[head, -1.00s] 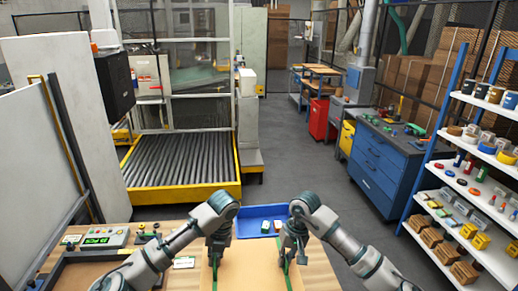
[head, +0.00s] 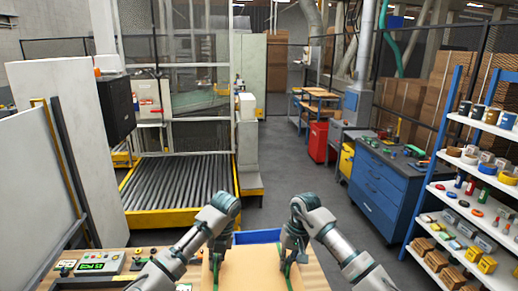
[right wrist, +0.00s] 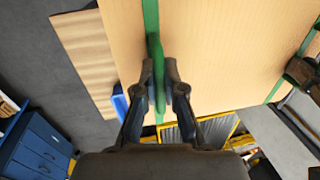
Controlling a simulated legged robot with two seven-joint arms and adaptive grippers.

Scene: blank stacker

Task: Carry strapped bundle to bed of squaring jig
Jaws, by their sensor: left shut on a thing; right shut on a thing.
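The strapped bundle (head: 250,270) is a pale wood-coloured flat stack with green straps, seen at the bottom middle of the head view. It also fills the upper part of the right wrist view (right wrist: 215,50). My left gripper (head: 215,262) is shut on the strap at the bundle's left side. My right gripper (head: 292,260) is shut on the green strap at its right side; the right wrist view shows its fingers (right wrist: 160,88) closed on that strap. The bundle's near end is cut off by the head view's lower edge. I cannot clearly make out the squaring jig's bed.
A control box with a green display (head: 98,264) stands on the wooden table at the lower left. A blue tray (head: 257,236) is partly hidden behind the bundle. A roller bed (head: 178,185), blue cabinet (head: 380,195) and shelf rack (head: 470,215) stand beyond. Grey floor between them is clear.

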